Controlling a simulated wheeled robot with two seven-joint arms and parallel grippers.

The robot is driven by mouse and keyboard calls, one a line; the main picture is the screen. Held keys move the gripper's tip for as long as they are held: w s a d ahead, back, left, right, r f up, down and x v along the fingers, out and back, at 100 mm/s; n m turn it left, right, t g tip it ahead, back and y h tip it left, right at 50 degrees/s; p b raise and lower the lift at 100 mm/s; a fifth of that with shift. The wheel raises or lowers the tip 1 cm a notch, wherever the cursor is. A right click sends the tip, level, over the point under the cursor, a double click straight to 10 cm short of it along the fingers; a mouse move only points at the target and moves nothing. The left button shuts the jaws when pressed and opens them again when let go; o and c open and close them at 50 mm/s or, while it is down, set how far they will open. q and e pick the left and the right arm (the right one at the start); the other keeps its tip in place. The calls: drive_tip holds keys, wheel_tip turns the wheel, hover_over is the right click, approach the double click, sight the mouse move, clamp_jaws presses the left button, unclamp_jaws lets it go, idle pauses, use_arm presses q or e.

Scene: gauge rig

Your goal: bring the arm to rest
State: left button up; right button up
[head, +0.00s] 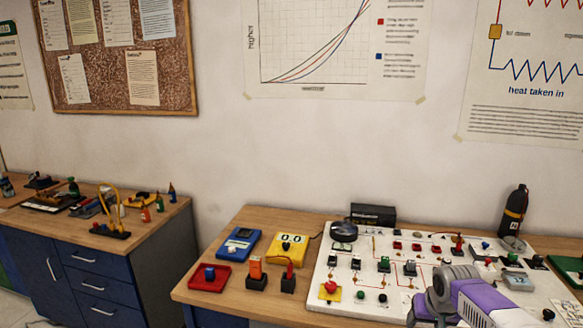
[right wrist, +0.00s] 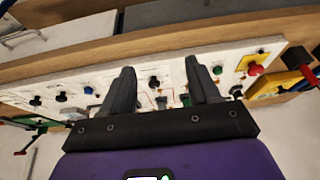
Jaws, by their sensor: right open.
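My right arm, purple and grey, comes in at the lower right of the head view, in front of and over part of the white gauge board (head: 390,285). My right gripper (right wrist: 160,66) shows in the right wrist view with its two dark fingers spread apart. Nothing is between the fingers, and the board lies beyond them. In the head view I cannot make out its fingertips. My left gripper is not in view.
The board carries several knobs and a red button (head: 330,286). Left of it on the wooden bench are a red tray (head: 222,283), a blue meter (head: 238,243), a yellow meter (head: 287,247) and two switches. A black bottle (head: 514,212) stands at the back right.

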drive_tip(key=w+a+f+y, duration=0.15)
drive_tip(key=a+f, duration=0.25)
drive_tip(key=f, duration=0.6)
drive_tip(key=s+a+f+g+y, duration=0.1)
drive_tip(key=s+a+f, duration=0.15)
drive_tip(key=f, duration=0.25)
drive_tip(key=s+a+f+n, duration=0.1)
drive_tip(key=s+a+f, duration=0.1)
drive_tip(key=a+f, duration=0.3)
drive_tip(key=s+a+f+g+y, duration=0.1)
drive_tip(key=s+a+f, duration=0.1)
drive_tip(key=f, duration=0.4)
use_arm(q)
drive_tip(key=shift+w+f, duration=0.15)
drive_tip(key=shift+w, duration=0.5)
use_arm(e)
drive_tip(key=s+a+f, duration=0.3)
drive_tip(key=s+f, duration=0.1)
drive_tip(key=s, duration=0.2)
drive_tip(key=s+a+f+g+y, duration=0.1)
drive_tip(key=s+a+f, duration=0.2)
drive_tip(key=s, duration=0.4)
drive_tip(key=s+a+f+m, duration=0.1)
drive_tip(key=s+a+f, duration=0.2)
drive_tip(key=s, duration=0.3)
drive_tip(key=shift+s+f+g, duration=0.2)
drive_tip(key=shift+f+g, duration=0.2)
drive_tip(key=shift+f, duration=0.4)
drive_tip(key=shift+a, duration=0.1)
drive_tip(key=shift+c, duration=0.2)
